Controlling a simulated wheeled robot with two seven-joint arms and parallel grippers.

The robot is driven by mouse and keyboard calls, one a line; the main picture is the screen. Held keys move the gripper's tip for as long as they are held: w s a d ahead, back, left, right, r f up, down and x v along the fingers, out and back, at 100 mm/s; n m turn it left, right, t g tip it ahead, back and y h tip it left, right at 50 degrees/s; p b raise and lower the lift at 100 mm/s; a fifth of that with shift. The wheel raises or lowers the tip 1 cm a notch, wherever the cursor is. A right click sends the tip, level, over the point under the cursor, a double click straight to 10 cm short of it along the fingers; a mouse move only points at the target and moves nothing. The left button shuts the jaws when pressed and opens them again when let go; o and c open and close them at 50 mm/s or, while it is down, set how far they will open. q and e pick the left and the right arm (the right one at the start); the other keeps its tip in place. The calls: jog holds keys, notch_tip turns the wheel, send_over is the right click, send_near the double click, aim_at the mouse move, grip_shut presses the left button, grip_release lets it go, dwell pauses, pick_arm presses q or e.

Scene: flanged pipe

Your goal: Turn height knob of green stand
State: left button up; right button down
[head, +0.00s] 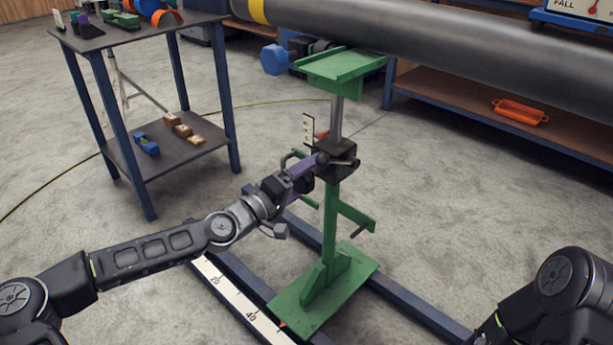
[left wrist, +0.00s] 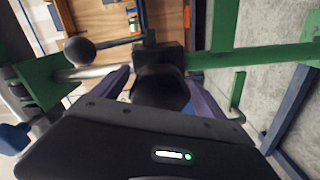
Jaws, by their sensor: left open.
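The green stand (head: 330,225) stands upright on the floor, with a steel post (head: 336,118) rising from a black collar (head: 338,160) to a green top plate (head: 342,66). My left gripper (head: 312,168), with purple fingers, is at the left side of the collar. In the left wrist view the open fingers (left wrist: 160,85) lie on either side of a dark knob (left wrist: 160,95); I cannot tell whether they touch it. A black ball-ended lever (left wrist: 80,50) sticks out beside it. The fingers hide most of the knob in the head view. My right gripper is out of view.
A two-level table (head: 135,40) with small parts stands at the left. Blue floor rails (head: 420,310) and a ruler strip (head: 240,300) lie at the stand's foot.

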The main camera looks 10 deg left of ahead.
aim_at(297, 181)
pick_arm(q)
jog(key=p+v, duration=0.2)
jog(key=v, duration=0.4)
jog(key=shift+s+a, duration=0.5)
jog(key=shift+s, duration=0.3)
jog(key=shift+d, duration=0.1)
jog(key=shift+w+d, duration=0.1)
jog(key=shift+d, duration=0.2)
jog(key=n, duration=0.4)
jog(key=shift+w+d, duration=0.1)
jog(key=n, duration=0.7)
jog(key=shift+w, duration=0.15)
jog(key=n, duration=0.4)
jog(key=shift+n, duration=0.4)
jog(key=n, duration=0.5)
jog(key=shift+w+r+n, duration=0.1)
jog(key=shift+r+n, duration=0.05)
jog(key=shift+n, duration=0.25)
